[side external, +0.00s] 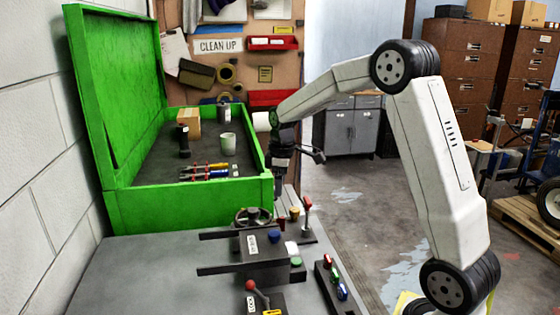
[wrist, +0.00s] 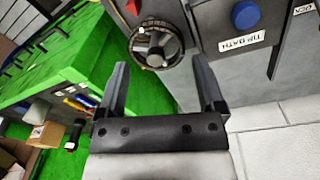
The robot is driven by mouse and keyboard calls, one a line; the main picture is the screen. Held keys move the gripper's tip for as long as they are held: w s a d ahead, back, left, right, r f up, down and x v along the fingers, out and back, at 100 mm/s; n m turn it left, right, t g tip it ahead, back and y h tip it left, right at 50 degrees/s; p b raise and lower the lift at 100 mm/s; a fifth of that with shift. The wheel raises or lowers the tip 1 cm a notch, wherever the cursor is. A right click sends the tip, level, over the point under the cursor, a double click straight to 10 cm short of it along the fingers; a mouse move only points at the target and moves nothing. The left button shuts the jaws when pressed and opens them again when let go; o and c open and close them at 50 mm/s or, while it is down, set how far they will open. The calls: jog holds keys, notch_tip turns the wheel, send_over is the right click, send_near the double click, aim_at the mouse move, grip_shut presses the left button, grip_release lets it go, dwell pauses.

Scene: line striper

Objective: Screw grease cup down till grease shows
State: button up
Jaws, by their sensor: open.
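My gripper (wrist: 160,62) is open, its two dark fingers apart with nothing between them. In the wrist view a dark round handwheel with spokes (wrist: 157,44) lies just beyond the fingertips, and I see no contact. In the side view my gripper (side external: 279,180) hangs above the bench, higher than the handwheel (side external: 253,217). A blue round knob (wrist: 245,15) sits beside a label that reads TIP BATH, and the knob also shows in the side view (side external: 274,237). I cannot tell which part is the grease cup, and no grease is visible.
An open green box (side external: 190,204) stands behind, holding a pale cup (side external: 227,143), a wooden block (side external: 188,122) and several hand tools. Red-topped levers (side external: 307,203) and a box with coloured buttons (side external: 331,278) stand at the right. The bench's front left (side external: 150,275) is clear.

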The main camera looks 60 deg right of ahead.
aim_at(295, 209)
jog(key=d+f, duration=0.2)
jog(key=d, duration=0.1)
jog(key=w+d+f+n, duration=0.1)
jog(key=d+f, duration=0.1)
jog(key=d, duration=0.2)
jog(key=w+d+f+n, duration=0.1)
jog(key=d+f, duration=0.1)
jog(key=d, duration=0.2)
jog(key=shift+d+g, duration=0.1)
jog(key=shift+g, duration=0.3)
jog(key=shift+f, duration=0.6)
jog(key=shift+f, duration=0.1)
jog(key=shift+f, duration=3.75)
grip_shut()
